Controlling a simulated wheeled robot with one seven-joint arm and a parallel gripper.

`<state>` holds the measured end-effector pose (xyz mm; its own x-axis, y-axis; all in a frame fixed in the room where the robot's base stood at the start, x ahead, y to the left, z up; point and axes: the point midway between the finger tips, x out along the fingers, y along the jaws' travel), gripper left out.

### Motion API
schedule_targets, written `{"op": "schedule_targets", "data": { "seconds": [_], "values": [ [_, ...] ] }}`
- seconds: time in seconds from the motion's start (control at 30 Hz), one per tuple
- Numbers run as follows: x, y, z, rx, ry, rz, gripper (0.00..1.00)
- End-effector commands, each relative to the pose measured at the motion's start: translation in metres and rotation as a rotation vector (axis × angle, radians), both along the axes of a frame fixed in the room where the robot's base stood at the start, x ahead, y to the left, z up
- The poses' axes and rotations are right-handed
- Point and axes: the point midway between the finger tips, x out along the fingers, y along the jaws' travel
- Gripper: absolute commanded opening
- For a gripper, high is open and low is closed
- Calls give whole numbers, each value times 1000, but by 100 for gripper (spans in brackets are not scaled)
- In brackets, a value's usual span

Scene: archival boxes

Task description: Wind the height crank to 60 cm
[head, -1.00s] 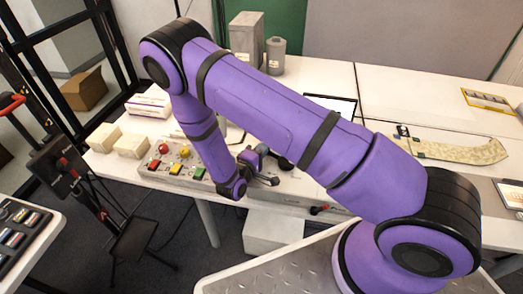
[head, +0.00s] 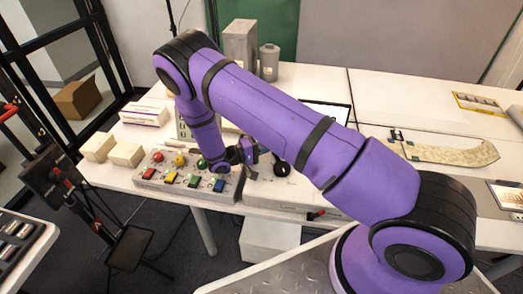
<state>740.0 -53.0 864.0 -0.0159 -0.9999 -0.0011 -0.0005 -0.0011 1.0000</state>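A small crank-like handle (head: 316,214) with a red part and a dark grip sticks out at the front edge of the white table. I cannot read any height scale or number on it. My gripper (head: 250,155) hangs over the table, between the button panel and a black knob (head: 282,168), up and to the left of the handle and apart from it. My forearm and wrist partly hide it, and its fingers are too small to tell open from shut.
The button panel (head: 150,176) has several coloured buttons. A grey box (head: 240,42) and a grey canister (head: 269,62) stand behind. A black stand (head: 130,245) is at the left. The right table holds a patterned strip (head: 450,153).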

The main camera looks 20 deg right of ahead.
Motion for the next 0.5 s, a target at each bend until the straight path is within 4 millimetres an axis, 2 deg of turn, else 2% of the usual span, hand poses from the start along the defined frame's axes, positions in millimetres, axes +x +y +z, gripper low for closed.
{"op": "schedule_targets", "data": {
  "seconds": [0.3,0.43,0.5],
  "values": [
    [3,-28,0,-3,-2,-293,0],
    [1,-39,0,-5,1,-281,0],
    [1,-46,0,-2,-3,-350,0]
  ]
}}
